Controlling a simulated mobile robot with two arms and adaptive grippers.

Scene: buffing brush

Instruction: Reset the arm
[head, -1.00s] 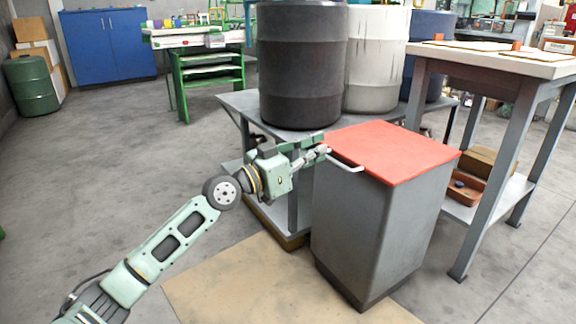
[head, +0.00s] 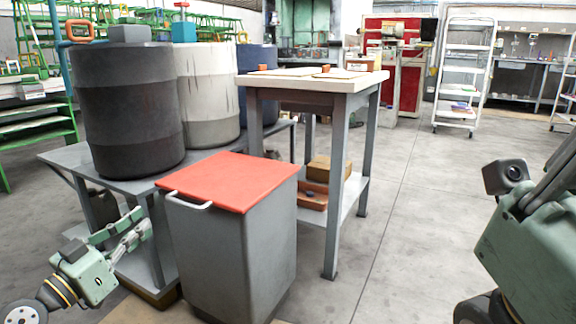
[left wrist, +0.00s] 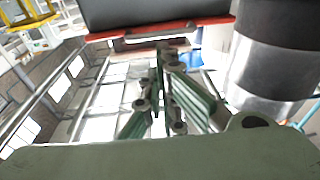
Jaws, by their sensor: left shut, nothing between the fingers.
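My left gripper (head: 140,220) is pale green and grey, at the lower left of the head view. Its fingers are shut and empty. They are left of the grey bin (head: 235,262) and its white handle (head: 188,200), with a visible gap in the picture. In the left wrist view the closed fingers (left wrist: 167,55) point up the picture, below a dark shape with a red edge. Part of my right arm (head: 535,245) shows at the right edge; its fingers cannot be made out clearly.
The bin has a closed red lid (head: 232,181). Behind it a grey bench (head: 65,156) bears a dark drum (head: 128,110) and a white drum (head: 208,95). A worktable (head: 305,82) stands behind and right of the bin. The floor right of it is open.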

